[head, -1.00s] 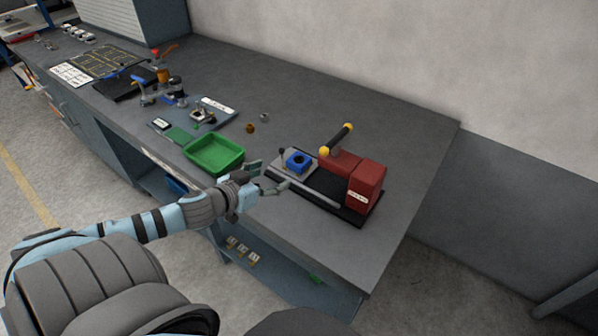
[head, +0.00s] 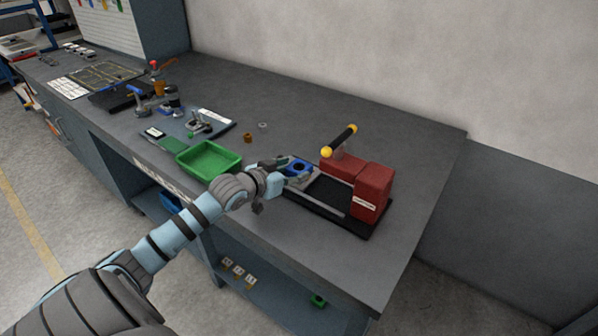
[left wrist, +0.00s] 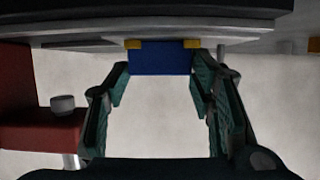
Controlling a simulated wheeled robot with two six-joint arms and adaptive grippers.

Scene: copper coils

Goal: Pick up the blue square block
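The blue square block (head: 299,165) sits at the left end of the black-based fixture with the red body (head: 371,186), on the bench. It has a dark round hole in its top. My left gripper (head: 293,171) reaches it from the left, one finger on each side. In the left wrist view the blue block (left wrist: 160,61) lies between the tips of the open green-padded fingers (left wrist: 160,77). Whether the pads touch it I cannot tell. My right gripper is not in view.
A green tray (head: 209,158) stands left of the gripper, close to my wrist. A black-and-yellow handle (head: 342,139) rises above the red body. Small brown and grey rings lie behind the tray. The bench top behind the fixture is clear.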

